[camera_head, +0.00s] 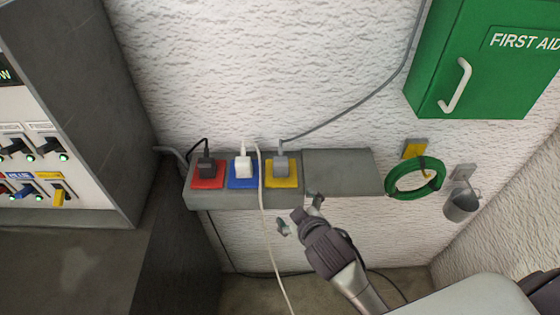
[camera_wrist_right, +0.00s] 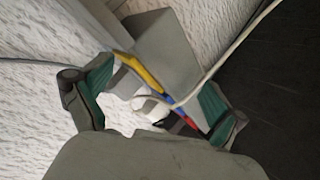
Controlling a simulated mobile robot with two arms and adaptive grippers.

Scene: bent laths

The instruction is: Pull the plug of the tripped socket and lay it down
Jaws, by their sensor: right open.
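A grey socket strip (camera_head: 340,172) on the wall carries three plugs. A black plug (camera_head: 206,168) sits in the red socket (camera_head: 208,184), a white plug (camera_head: 243,167) in the blue socket (camera_head: 242,184), and a grey plug (camera_head: 281,166) in the yellow socket (camera_head: 284,183). My right gripper (camera_head: 299,213) is open and empty, just below and in front of the strip's front edge, nearest the yellow socket. In the right wrist view the white plug (camera_wrist_right: 148,106) shows between the open fingers (camera_wrist_right: 160,88). My left gripper is not in view.
A switch panel (camera_head: 30,180) at left has several levers and green lights; its yellow lever (camera_head: 58,196) sits lower than the blue one. A white cable (camera_head: 262,205) hangs in front of the strip. A green hose coil (camera_head: 416,178), bucket (camera_head: 461,206) and first-aid box (camera_head: 480,55) hang right.

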